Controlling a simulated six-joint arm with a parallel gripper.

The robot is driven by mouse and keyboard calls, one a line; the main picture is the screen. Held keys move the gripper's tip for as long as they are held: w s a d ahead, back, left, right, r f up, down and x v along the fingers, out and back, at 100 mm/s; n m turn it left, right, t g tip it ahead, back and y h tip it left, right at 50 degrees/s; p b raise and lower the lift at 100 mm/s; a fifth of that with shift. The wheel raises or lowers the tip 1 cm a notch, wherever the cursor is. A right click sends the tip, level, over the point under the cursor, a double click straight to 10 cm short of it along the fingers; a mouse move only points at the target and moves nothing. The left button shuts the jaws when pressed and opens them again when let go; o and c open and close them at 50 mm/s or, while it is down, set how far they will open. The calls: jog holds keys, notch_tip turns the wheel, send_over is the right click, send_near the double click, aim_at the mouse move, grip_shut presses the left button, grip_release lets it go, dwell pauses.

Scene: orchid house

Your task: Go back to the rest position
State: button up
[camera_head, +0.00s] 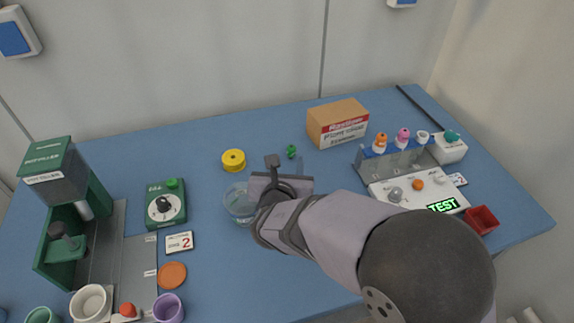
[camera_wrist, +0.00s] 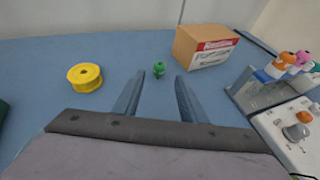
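My gripper (camera_wrist: 160,98) is open and empty in the wrist view, its two fingers spread apart above the blue table. In the head view my arm reaches in from the lower right, and its end is over the middle of the table, beside a clear glass bowl (camera_head: 237,207). The fingers are mostly hidden there. A small green object (camera_wrist: 159,69) stands on the table beyond the fingertips, apart from them; it also shows in the head view (camera_head: 291,151).
A yellow spool (camera_head: 233,160) and a cardboard box (camera_head: 337,123) stand at the back. A green pot-filler machine (camera_head: 60,170) and green dial box (camera_head: 166,204) are left. A bottle rack (camera_head: 397,155), TEST device (camera_head: 415,190) and red tray (camera_head: 481,220) are right. The back-left table is clear.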

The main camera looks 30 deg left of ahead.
jog(key=shift+s+d+r, duration=0.1)
jog(key=shift+s, duration=0.1)
dwell(0.4)
